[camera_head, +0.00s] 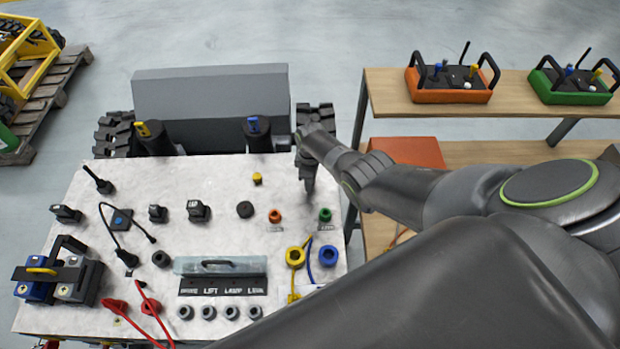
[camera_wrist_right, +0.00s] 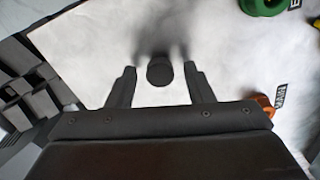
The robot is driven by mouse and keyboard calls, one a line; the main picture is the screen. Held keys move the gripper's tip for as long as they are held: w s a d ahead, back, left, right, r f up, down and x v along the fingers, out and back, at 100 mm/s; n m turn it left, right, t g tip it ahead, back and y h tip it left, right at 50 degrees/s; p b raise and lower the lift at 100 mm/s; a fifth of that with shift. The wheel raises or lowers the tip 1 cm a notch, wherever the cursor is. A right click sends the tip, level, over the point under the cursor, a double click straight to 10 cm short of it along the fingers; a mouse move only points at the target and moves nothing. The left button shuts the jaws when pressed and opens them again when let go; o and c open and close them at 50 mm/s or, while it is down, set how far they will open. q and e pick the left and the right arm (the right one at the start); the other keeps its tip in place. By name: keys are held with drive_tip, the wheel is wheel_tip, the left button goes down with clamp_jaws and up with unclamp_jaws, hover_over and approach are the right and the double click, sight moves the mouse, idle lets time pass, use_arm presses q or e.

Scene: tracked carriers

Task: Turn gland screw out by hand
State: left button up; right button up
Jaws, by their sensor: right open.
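My right gripper (camera_head: 309,186) points down over the back right part of the white panel (camera_head: 225,180). In the right wrist view its two fingers (camera_wrist_right: 158,88) are apart. A dark round head (camera_wrist_right: 160,72), probably the gland screw, shows between the fingertips, with a clear gap on each side. Blurred shadow lies on the panel around it. In the head view my gripper and wrist hide this spot. I cannot tell how far the head stands out of the panel. My left gripper is in neither view.
An orange fitting (camera_head: 274,215) and a green fitting (camera_head: 325,214) sit just in front of my gripper. A yellow knob (camera_head: 257,178) and black cap (camera_head: 245,209) are to its left. A track (camera_head: 315,118) stands behind. A wooden bench (camera_head: 510,110) holds two remote controllers.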

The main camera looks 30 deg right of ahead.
drive_tip(key=m, duration=1.3)
drive_tip(key=shift+p, duration=0.35)
drive_tip(key=m, duration=0.8)
drive_tip(key=shift+c, duration=0.2)
drive_tip(key=c, duration=0.7)
drive_tip(key=n, duration=0.3)
drive_tip(key=shift+c, duration=0.4)
drive_tip(key=n, duration=0.4)
drive_tip(key=shift+n, duration=1.3)
